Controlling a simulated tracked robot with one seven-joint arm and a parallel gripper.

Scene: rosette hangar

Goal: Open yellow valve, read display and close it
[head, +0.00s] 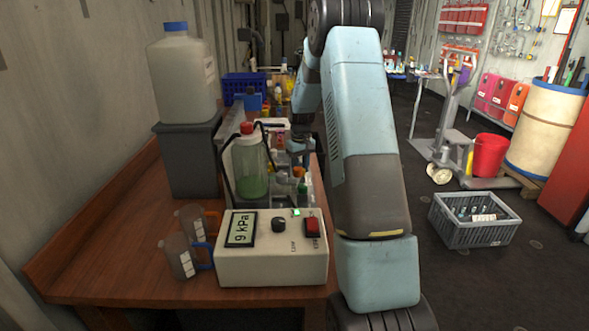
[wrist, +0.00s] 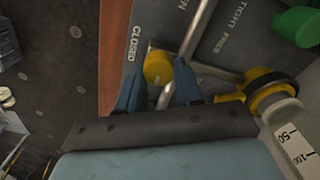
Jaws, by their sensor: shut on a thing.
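The yellow valve knob (wrist: 158,66) shows in the wrist view, on a metal rod over a dark panel (wrist: 208,45). It sits beside the word CLOSED printed on the panel. My gripper (wrist: 158,82) is shut on the knob, with one blue finger on each side of it. In the head view the valve and my fingertips cannot be made out clearly behind my arm. The display (head: 241,229) on a cream box (head: 270,270) at the table's front reads 9 kPa. A green light and a red switch show on the box.
Two measuring cups (head: 180,256) stand left of the display box. A bottle with green liquid (head: 250,165) stands behind it. A large jug (head: 182,75) stands on a grey bin (head: 188,160) at the left. A grey crate (head: 472,235) is on the floor at right.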

